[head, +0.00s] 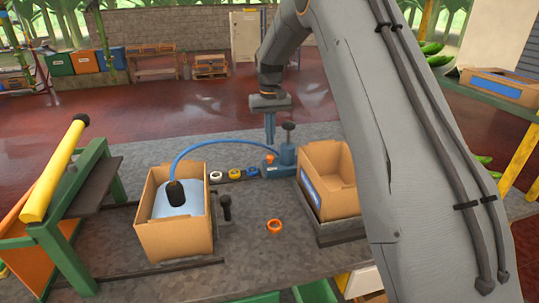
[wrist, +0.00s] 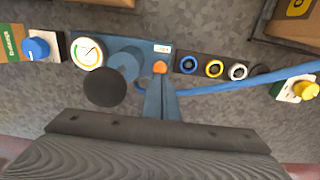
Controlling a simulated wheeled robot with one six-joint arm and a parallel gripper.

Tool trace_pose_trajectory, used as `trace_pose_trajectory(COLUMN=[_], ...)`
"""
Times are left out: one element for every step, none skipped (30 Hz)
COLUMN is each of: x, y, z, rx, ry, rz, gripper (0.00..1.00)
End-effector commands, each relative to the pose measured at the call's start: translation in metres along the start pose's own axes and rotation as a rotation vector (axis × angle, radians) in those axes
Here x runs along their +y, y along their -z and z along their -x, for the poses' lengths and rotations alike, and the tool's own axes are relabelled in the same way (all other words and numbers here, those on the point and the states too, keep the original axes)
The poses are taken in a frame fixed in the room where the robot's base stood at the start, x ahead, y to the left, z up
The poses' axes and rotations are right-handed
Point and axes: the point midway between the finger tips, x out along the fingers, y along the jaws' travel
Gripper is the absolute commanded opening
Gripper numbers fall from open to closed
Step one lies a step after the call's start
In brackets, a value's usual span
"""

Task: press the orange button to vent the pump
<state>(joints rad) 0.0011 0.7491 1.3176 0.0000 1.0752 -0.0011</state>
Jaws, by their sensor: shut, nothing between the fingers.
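The blue pump (head: 283,165) stands on the grey table, with a black knob on top and a blue hose. Its orange button (head: 270,157) shows just below my gripper's tips in the head view. My gripper (head: 270,140) is shut, empty and points down. In the wrist view, the orange button (wrist: 160,67) is visible just beyond the tips of my gripper (wrist: 160,80). The button's upper part is uncovered there. I cannot tell whether the tips touch it.
A row of coloured rings (wrist: 214,68), a round gauge (wrist: 88,53) and the black pump knob (wrist: 105,87) are close by. Cardboard boxes stand left (head: 170,250) and right (head: 335,190). The blue hose (head: 215,138) arcs to the left box.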

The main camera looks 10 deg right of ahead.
Motion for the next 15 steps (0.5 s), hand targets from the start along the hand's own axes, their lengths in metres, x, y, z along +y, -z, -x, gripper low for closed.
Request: trace_pose_trajectory(x=[0.000, 0.000, 0.000, 0.000, 0.000, 0.000, 0.000, 0.000, 0.000, 0.000, 0.000, 0.000, 0.000, 0.000, 0.000], y=[0.000, 0.000, 0.000, 0.000, 0.000, 0.000, 0.000, 0.000, 0.000, 0.000, 0.000, 0.000, 0.000, 0.000, 0.000], z=[0.006, 0.008, 0.012, 0.014, 0.017, 0.020, 0.022, 0.024, 0.025, 0.026, 0.026, 0.026, 0.026, 0.025, 0.025], rx=[0.000, 0.000, 0.001, 0.001, 0.001, 0.002, 0.002, 0.002, 0.001, 0.001, 0.001, 0.000, 0.000, 0.000, 0.000], ry=[0.000, 0.000, 0.000, 0.000, 0.000, 0.000, 0.000, 0.000, 0.000, 0.000, 0.000, 0.000, 0.000, 0.000, 0.000], rz=[0.000, 0.000, 0.000, 0.000, 0.000, 0.000, 0.000, 0.000, 0.000, 0.000, 0.000, 0.000, 0.000, 0.000, 0.000], gripper=[0.00, 0.00, 0.00, 0.00, 0.00, 0.00, 0.00, 0.00, 0.00, 0.00, 0.00, 0.00, 0.00, 0.00, 0.00])
